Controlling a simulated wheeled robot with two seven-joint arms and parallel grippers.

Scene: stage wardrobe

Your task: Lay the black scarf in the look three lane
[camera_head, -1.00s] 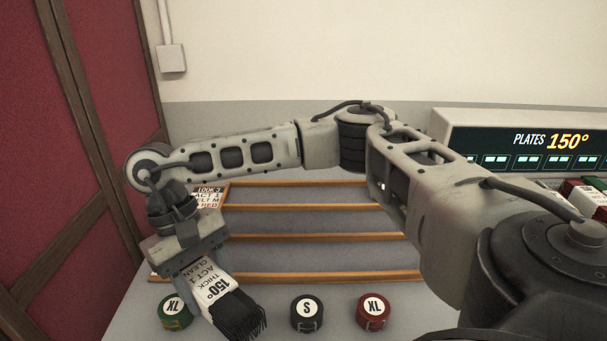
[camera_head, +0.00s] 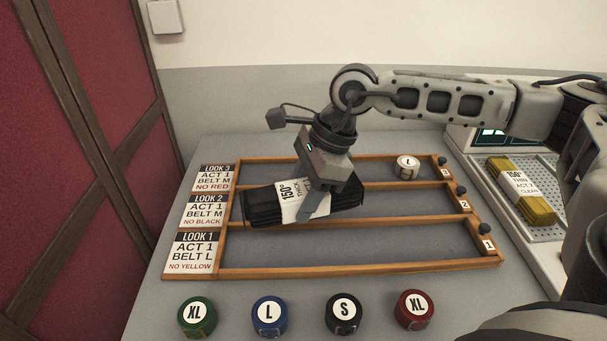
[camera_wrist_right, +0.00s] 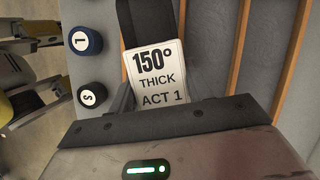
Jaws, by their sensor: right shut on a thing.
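The folded black scarf (camera_head: 262,205) has a white label reading 150°, THICK. My right gripper (camera_head: 318,203) is shut on it at the label. In the head view the scarf lies across the picture over the left part of the rack, covering parts of the look two and look three lanes; whether it touches the rack I cannot tell. The label also shows close up in the right wrist view (camera_wrist_right: 160,75). The look three lane (camera_head: 372,173) is the farthest one, beside the LOOK 3 card (camera_head: 217,178). My left gripper is not in view.
A white roll marked L (camera_head: 407,166) stands at the right end of the look three lane. Green (camera_head: 197,318), blue (camera_head: 269,316), black (camera_head: 343,314) and red (camera_head: 415,310) rolls stand in front. A yellow folded scarf (camera_head: 538,208) lies on the plate at right.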

